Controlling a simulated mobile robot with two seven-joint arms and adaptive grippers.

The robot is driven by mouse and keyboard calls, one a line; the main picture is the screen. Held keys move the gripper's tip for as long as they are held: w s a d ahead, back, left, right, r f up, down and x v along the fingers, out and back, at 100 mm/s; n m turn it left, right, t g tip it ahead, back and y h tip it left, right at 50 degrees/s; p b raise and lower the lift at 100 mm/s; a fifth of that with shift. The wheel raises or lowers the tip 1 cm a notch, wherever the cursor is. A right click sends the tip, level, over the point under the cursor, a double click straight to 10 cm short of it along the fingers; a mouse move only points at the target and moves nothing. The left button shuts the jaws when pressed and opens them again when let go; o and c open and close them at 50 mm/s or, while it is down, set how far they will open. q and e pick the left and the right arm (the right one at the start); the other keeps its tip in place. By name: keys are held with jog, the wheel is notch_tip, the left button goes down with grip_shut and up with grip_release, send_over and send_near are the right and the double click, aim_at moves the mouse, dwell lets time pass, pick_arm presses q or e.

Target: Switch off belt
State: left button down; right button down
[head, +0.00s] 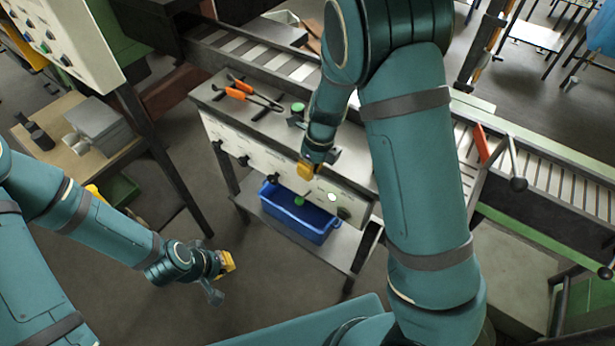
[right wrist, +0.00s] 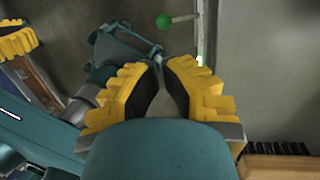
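A white control panel (head: 237,152) runs along the front of a grey bench, with several dark knobs on it. A green ball-tipped lever (head: 299,201) sticks out near its right end, beside a lit green lamp (head: 332,197). In the right wrist view the green ball (right wrist: 163,21) and its pale rod are ahead of the fingers, and the lamp (right wrist: 200,59) glows at the edge. My right gripper (head: 306,170) is above the lever, apart from it. Its yellow fingertips (right wrist: 160,66) are together, with nothing visible between them. My left gripper (head: 222,275) hangs over the floor, left of the bench.
Orange-handled tongs (head: 240,92) lie on the bench top near a green button (head: 298,107). A blue bin (head: 290,222) stands on the shelf below. A slatted conveyor (head: 270,58) runs behind. A side table (head: 75,125) stands left. Floor around my left gripper is clear.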

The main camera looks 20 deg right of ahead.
aim_at(300, 204)
jog(key=f, duration=0.4)
jog(key=a+f+b, duration=0.1)
jog(key=f, duration=0.3)
jog(key=a+f+b, duration=0.1)
jog(key=f, duration=0.3)
jog(key=shift+s+a, duration=0.1)
jog(key=shift+a, duration=0.1)
jog(key=shift+s+a+f+t+h, duration=0.2)
jog(key=shift+f+t+h, duration=0.1)
jog(key=shift+h, duration=0.1)
jog(key=shift+s+a+f+t+h, duration=0.2)
jog(key=shift+f+t+h, duration=0.2)
jog(key=shift+h, duration=0.1)
jog(key=f+t+h+b, duration=0.2)
jog(key=f, duration=0.1)
jog(key=f+t+h+b, duration=0.1)
jog(key=h, duration=0.1)
jog(key=shift+s+a+f, duration=0.25)
jog(key=shift+a+f, duration=0.1)
jog(key=shift+n, duration=0.3)
